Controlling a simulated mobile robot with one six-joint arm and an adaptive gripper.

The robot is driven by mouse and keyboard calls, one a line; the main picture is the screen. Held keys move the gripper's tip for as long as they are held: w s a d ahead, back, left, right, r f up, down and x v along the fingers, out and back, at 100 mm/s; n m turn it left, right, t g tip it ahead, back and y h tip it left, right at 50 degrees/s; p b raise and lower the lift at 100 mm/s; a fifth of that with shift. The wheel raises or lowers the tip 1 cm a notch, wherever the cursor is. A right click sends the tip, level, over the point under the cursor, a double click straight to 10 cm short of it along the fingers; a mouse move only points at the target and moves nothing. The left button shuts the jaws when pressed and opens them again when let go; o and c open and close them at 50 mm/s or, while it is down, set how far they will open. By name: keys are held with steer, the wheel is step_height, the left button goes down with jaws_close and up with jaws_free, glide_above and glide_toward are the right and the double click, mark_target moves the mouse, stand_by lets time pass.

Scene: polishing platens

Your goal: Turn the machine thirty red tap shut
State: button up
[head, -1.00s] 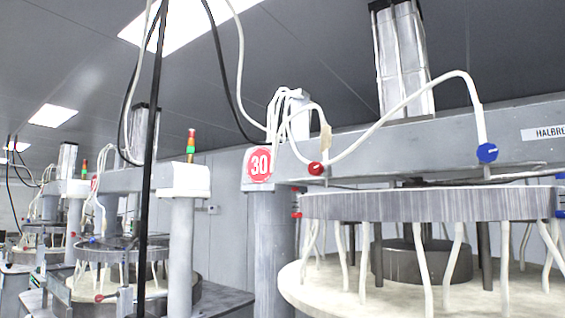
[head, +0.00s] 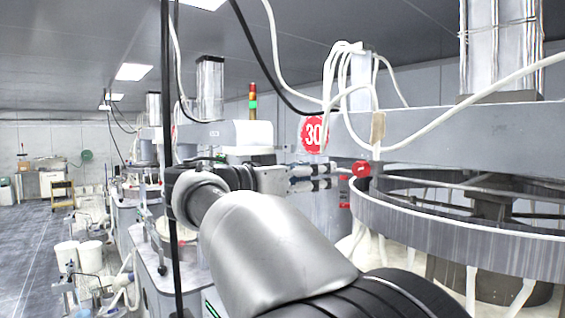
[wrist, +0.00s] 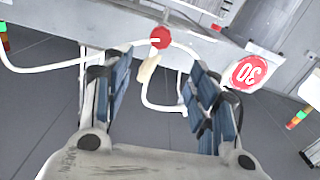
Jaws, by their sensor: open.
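The red tap (head: 361,169) is a round red knob on the white hose below the beam of the machine marked 30. In the head view my gripper (head: 345,177) reaches in from the left, its fingertips close beside the tap. In the wrist view the red tap (wrist: 160,37) lies ahead of the gripper (wrist: 158,75), beyond the fingertips and roughly between the two fingers. The fingers are spread and hold nothing. A thin pale mark shows on the knob in the wrist view. Any contact between fingers and tap cannot be told.
The round 30 sign (head: 314,134) is on the beam end (head: 420,128). White hoses (head: 440,128) loop above and beside the tap. The large ring platen (head: 450,225) is just right of the gripper.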

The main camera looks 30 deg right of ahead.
mark_target(358, 169)
steer(key=d+p, duration=0.1)
steer(key=d, duration=0.4)
steer(key=w+d+p, duration=0.1)
steer(key=d, duration=0.4)
steer(key=d+p, duration=0.2)
steer(key=d, duration=0.3)
steer(key=shift+w+d, duration=0.2)
steer(key=shift+d, duration=0.15)
steer(key=shift+f, duration=0.1)
steer(key=c, duration=1.1)
